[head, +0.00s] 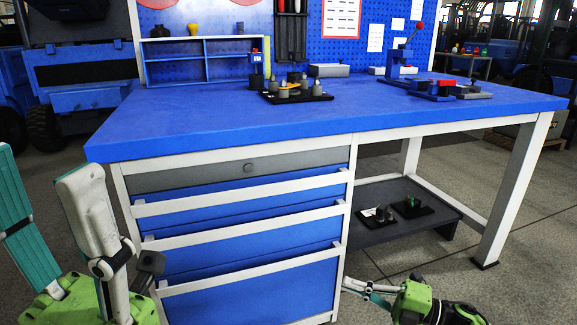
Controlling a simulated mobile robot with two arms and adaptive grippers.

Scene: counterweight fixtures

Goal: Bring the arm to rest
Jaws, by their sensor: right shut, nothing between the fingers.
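On the blue workbench (205,118) stands a blue fixture (397,68) with a raised lever and a red knob, at the back right. A lower blue and black piece with a red part (440,86) sits next to it. Which part is the task's arm is not clear. My right gripper (352,286) is low in front of the bench's open bay, shut and empty, well below the top. On the left, close to the camera, are white, teal and green parts (95,215) of my left arm or gripper.
A black tray (322,97) with several grey weights lies on the bench, left of the fixture. A blue shelf (208,62) stands at the back left. Below are drawers (245,237) and a dark lower shelf (370,232) with small parts. The front of the benchtop is clear.

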